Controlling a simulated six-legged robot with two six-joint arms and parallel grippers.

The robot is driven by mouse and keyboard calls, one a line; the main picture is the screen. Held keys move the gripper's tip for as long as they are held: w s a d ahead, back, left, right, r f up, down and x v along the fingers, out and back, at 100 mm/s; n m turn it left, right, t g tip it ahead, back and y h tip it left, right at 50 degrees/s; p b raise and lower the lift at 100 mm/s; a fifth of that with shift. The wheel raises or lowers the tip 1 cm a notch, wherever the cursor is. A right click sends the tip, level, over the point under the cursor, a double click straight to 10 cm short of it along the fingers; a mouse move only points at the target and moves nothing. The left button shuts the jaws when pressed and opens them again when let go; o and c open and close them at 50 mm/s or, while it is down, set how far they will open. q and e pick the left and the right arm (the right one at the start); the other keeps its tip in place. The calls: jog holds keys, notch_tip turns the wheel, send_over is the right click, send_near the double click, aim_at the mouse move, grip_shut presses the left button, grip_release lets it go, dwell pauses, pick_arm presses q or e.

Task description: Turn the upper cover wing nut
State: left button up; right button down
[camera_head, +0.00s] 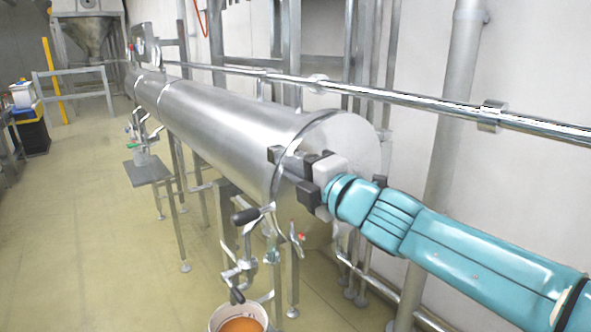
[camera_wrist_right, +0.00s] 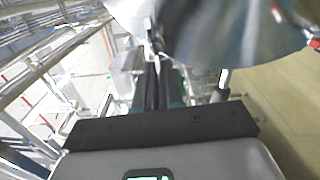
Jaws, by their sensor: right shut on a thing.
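The large silver cylinder (camera_head: 230,120) lies lengthwise, its round end cover (camera_head: 352,140) facing toward me. My right gripper (camera_head: 283,158) reaches in from the right across the cover, its fingers at the cover's near rim. In the right wrist view the two dark fingers (camera_wrist_right: 151,88) are close together, shut on a small metal piece (camera_wrist_right: 152,42) beside the cylinder's shiny surface; it appears to be the upper wing nut. The nut is mostly hidden by the gripper in the head view. My left gripper is not in view.
A valve with black handles (camera_head: 245,215) hangs below the cover end, above a bucket with orange contents (camera_head: 240,325). A long horizontal pipe (camera_head: 400,97) runs behind the cylinder along the wall. A small grey stand (camera_head: 147,172) is at left.

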jog(key=c, duration=1.3)
grip_release()
jog(key=shift+o, duration=0.2)
jog(key=v, duration=1.6)
jog(key=shift+p, duration=0.35)
jog(key=shift+s+d, duration=0.1)
jog(key=shift+d, duration=0.05)
